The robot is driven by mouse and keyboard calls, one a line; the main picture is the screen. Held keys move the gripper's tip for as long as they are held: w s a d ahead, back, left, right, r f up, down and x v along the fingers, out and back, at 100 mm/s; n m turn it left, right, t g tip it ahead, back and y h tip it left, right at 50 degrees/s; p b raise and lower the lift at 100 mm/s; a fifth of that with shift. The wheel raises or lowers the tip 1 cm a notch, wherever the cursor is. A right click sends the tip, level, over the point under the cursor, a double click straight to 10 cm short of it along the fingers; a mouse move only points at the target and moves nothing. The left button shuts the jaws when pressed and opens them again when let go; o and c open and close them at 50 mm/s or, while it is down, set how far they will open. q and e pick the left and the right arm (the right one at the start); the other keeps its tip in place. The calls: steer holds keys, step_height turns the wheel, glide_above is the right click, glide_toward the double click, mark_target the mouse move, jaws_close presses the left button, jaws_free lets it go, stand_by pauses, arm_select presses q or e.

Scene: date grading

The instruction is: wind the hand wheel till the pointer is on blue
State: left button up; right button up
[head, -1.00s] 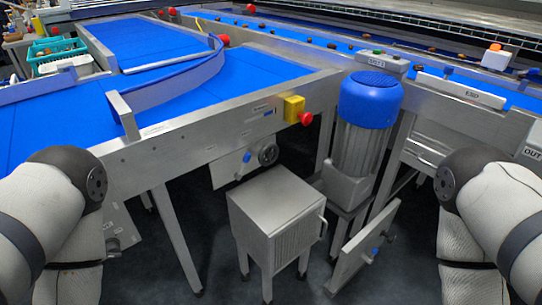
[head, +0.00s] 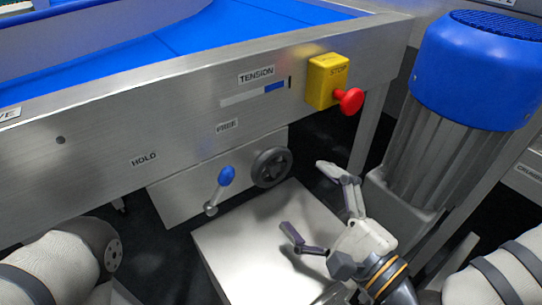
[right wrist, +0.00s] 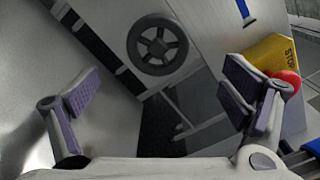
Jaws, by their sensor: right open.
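The grey spoked hand wheel (head: 271,167) is on a metal plate below the conveyor's side panel; in the right wrist view it (right wrist: 157,45) sits beyond the fingers. Above it is the TENSION scale (head: 240,97), white with a blue part (head: 275,87) at its right. A dark upright mark (head: 290,82) shows at the scale's right end; I cannot tell if it is the pointer. My right gripper (head: 305,197) is open and empty, apart from the wheel, to its lower right. In the right wrist view its fingers (right wrist: 160,95) are spread wide. My left gripper is out of view.
A yellow box with a red STOP button (head: 350,101) is up right. A grey cabinet (head: 235,250) lies below, a blue-topped motor (head: 475,70) at right.

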mark_target(275, 170)
steer(key=x, duration=1)
steer(key=shift+s+a+b, duration=0.1)
steer(key=shift+b, duration=0.2)
steer(key=c, duration=1.2)
